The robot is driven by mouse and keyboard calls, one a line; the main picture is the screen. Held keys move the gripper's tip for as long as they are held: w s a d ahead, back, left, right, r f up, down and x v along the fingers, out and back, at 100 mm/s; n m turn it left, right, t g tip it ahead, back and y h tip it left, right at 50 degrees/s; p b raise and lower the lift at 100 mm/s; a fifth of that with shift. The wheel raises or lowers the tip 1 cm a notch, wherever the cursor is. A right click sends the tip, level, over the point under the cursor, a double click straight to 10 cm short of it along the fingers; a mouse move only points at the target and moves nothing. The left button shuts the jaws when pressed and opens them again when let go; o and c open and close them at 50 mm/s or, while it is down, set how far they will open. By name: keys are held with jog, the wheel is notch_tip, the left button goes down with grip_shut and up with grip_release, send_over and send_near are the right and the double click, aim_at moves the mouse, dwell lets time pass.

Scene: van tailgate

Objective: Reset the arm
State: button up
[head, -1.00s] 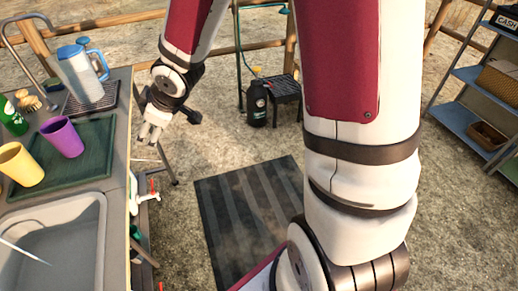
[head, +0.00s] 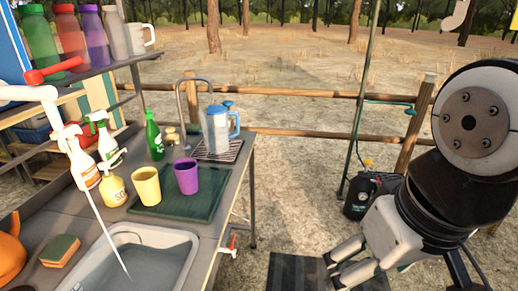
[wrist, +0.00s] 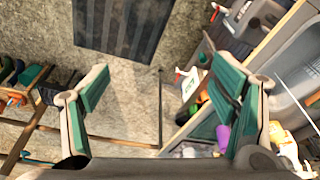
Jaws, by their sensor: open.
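My gripper (head: 345,262) is at the lower right of the head view, over the ground to the right of the counter. It is raised and clear of the counter. In the wrist view my gripper (wrist: 165,105) has its two green-padded fingers spread wide, with nothing between them but ground further below. My arm comes in from the right edge of the head view.
The counter (head: 215,228) at left holds a yellow cup (head: 146,187), a purple cup (head: 187,177), a pitcher (head: 216,130), bottles and a sink (head: 175,238). A black bottle (head: 359,196) stands on the ground beyond my gripper. A striped mat (head: 290,268) lies below. A fence (head: 300,95) runs behind.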

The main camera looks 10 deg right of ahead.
jog(key=shift+s, duration=0.1)
notch_tip(320, 180, up, 8)
jog(key=t+p, duration=0.1)
jog(key=p, duration=0.5)
jog(key=shift+f+t, duration=0.2)
jog(key=shift+t, duration=0.1)
